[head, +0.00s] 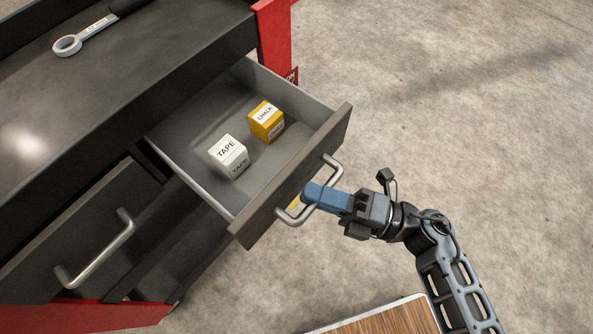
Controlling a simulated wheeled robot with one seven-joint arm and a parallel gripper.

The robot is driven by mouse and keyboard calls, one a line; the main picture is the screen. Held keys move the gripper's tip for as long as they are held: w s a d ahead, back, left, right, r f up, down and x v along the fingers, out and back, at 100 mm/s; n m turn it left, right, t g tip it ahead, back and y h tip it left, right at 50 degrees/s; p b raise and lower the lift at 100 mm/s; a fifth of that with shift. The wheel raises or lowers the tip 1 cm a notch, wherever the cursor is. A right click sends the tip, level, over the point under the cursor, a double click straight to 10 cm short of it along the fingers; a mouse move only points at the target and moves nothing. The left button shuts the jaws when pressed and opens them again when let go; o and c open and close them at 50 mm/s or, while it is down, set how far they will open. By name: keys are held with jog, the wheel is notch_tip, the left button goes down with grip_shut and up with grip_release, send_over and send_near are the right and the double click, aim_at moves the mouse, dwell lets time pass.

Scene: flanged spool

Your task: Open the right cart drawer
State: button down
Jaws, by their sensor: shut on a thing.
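The right cart drawer (290,171) is pulled out from the cart, and its grey inside shows from above. A white box marked TAPE (229,156) and a yellow box marked CHALK (266,121) stand in it, apart from each other. The drawer's silver bar handle (331,169) is on its dark front. My gripper (312,194), with blue fingers, is shut on this handle around its middle. The fingers hide part of the bar.
The left drawer (75,240) is closed, with its own silver handle (98,252). A wood-topped surface (380,318) is at the bottom edge. Bare concrete floor (450,110) lies to the right.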

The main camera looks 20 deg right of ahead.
jog(key=shift+s+d, duration=0.5)
jog(key=shift+s, duration=0.25)
jog(key=c, duration=1.1)
grip_release()
jog(key=b+v, duration=0.1)
jog(key=v, duration=0.6)
jog(key=shift+s+d+f, duration=0.15)
jog(key=shift+s+d, duration=0.1)
jog(key=shift+d, duration=0.05)
jog(key=s+d+r+m+t+h, duration=0.2)
jog(key=s+r+m+h, duration=0.3)
jog(key=m, duration=1)
jog(key=s+d+r+m+t+h, duration=0.2)
jog(key=s+r+m+h, duration=0.4)
jog(key=s+m+h, duration=0.4)
jog(key=m+h, duration=0.1)
jog(key=m, duration=0.4)
jog(key=shift+h, duration=0.4)
